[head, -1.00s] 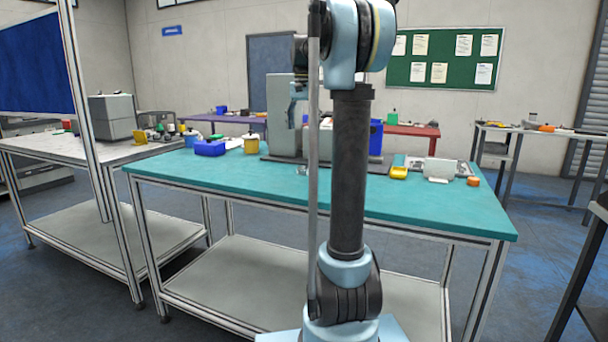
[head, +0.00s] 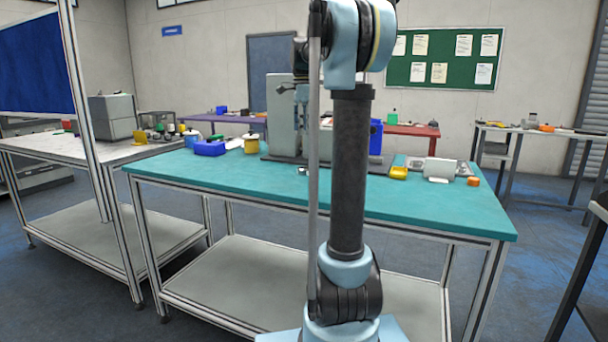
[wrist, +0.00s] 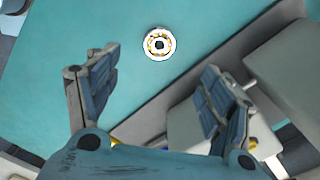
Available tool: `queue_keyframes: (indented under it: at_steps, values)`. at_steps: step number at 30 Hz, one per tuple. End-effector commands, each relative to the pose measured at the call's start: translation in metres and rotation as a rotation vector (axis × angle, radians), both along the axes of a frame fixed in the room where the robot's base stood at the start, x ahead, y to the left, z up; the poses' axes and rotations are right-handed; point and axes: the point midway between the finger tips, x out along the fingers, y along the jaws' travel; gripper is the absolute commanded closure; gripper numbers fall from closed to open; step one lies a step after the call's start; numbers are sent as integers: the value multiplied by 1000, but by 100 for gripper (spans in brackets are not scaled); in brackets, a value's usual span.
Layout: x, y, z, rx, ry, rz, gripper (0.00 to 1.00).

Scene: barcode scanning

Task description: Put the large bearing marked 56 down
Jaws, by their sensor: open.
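A round bearing (wrist: 159,44), with a pale outer ring, yellowish-gold balls and a dark centre, lies flat on the teal tabletop (wrist: 55,110) in the wrist view. Its marking is too small to read. My gripper (wrist: 150,75) is open, its two dark-padded fingers spread wide and apart from the bearing, which shows beyond and between the fingertips. Nothing is held. In the head view my gripper (head: 298,98) hangs above the teal table (head: 240,185), partly hidden by my own arm. A small pale ring shape at the table's middle there is too small to identify.
A grey machine (head: 280,115) on a dark base stands at the table's back. A blue bin (head: 210,147) and yellow pot (head: 251,144) sit back left; a yellow tray (head: 399,172) and orange item (head: 473,181) sit right. The front of the tabletop is clear.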

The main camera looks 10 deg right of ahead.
Motion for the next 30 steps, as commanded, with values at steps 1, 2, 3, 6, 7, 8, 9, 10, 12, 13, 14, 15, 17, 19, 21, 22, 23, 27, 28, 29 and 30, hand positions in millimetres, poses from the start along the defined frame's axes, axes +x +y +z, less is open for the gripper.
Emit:
queue_keyframes:
  at_steps: [1,2,3,6,7,8,9,10,12,13,14,15,17,19,21,22,23,27,28,29,30]
  values:
    - [0,0,-9,0,0,0,26]
    - [0,0,-15,0,0,0,26]
    - [0,0,-22,0,0,1,26]
    - [0,0,-40,0,0,1,26]
    - [0,0,-45,0,0,1,26]
    - [0,0,-50,0,0,1,26]
    - [0,0,-57,0,0,1,26]
    - [0,0,-63,0,0,1,26]
    - [0,0,-74,0,0,2,26]
    - [0,0,-78,0,0,2,26]
    - [0,0,-82,0,0,2,26]
    - [0,-1,-87,0,0,2,26]
    - [0,-1,-93,0,0,2,26]
    - [0,-1,-97,0,0,2,26]
    - [0,-1,-100,0,0,2,26]
    - [0,-1,-101,0,0,2,26]
    - [0,-1,-103,0,0,2,26]
    - [2,-4,-120,0,0,1,26]
    - [2,-5,-124,0,0,1,26]
    - [2,-6,-129,0,0,1,26]
    - [2,-6,-134,0,0,2,26]
